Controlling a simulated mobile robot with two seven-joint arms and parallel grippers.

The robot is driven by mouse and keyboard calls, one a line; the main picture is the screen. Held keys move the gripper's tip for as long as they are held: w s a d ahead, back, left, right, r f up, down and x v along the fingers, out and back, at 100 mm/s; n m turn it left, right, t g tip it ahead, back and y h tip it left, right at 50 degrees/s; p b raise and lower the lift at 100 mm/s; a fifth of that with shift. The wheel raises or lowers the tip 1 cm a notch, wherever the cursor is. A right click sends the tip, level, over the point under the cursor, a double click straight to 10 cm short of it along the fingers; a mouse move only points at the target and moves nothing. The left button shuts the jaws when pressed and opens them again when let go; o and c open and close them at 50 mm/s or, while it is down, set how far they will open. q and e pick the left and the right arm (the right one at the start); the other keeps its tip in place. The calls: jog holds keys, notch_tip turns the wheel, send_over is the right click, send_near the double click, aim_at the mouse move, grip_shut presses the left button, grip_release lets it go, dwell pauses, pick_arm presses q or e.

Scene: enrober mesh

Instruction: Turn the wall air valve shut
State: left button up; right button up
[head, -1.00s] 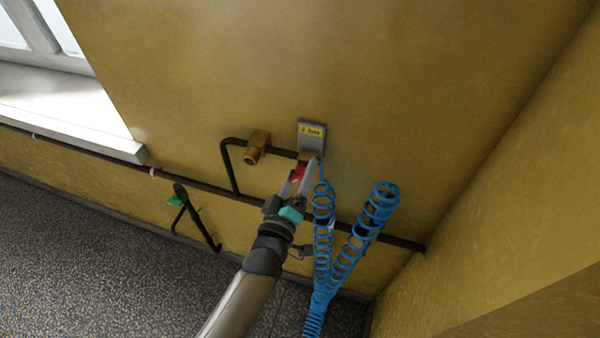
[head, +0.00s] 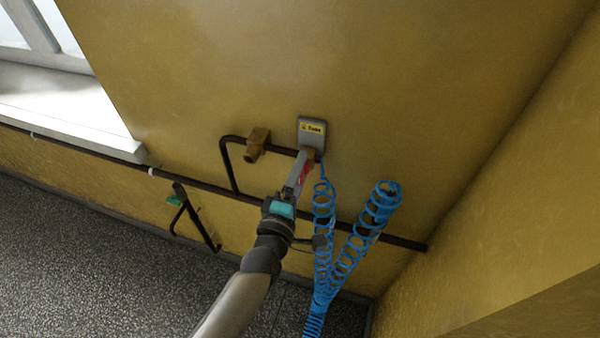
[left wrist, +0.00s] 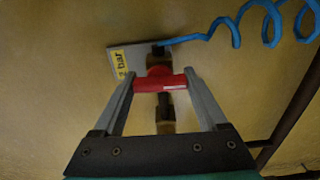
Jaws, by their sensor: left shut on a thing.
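The air valve is a brass body (left wrist: 166,127) with a red handle (left wrist: 160,83), on the wall under a grey plate with a yellow label (head: 312,130). In the left wrist view the red handle lies crosswise over the brass body and its pipe line. My left gripper (left wrist: 160,88) is shut on the red handle, one finger at each end. In the head view the left gripper (head: 301,176) is seen edge-on and hides most of the valve; a strip of red (head: 305,173) shows beside the fingers. My right gripper is in neither view.
A blue coiled hose (head: 324,205) hangs close right of the gripper. A second brass fitting (head: 257,143) sits left on the dark pipe. A long dark pipe (head: 400,241) runs along the wall. A windowsill (head: 70,110) juts out at upper left.

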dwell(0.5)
pick_arm(q)
jog(key=o, duration=1.3)
jog(key=v, duration=1.5)
jog(key=s+a+f+m+g+y+b, duration=0.1)
jog(key=s+a+f+m+g+b, duration=0.15)
jog(key=f, duration=0.75)
jog(key=s+a+f+m+g+b, duration=0.1)
jog(key=s+f+m+g+b, duration=0.2)
jog(key=f, duration=0.8)
jog(key=s+a+f+m+g+y+b, duration=0.15)
jog(key=f+m, duration=0.25)
jog(key=f, duration=0.6)
jog(key=s+a+f+m+g+y+b, duration=0.1)
jog(key=s+a+f+m+g+b, duration=0.1)
jog(key=s+f, duration=0.7)
jog(key=s+a+f+m+g+y+b, duration=0.2)
jog(key=s+a+f+m+g, duration=0.3)
jog(key=s+f, duration=0.5)
jog(key=shift+s+a+g, duration=0.85)
jog(key=shift+a+g, duration=0.25)
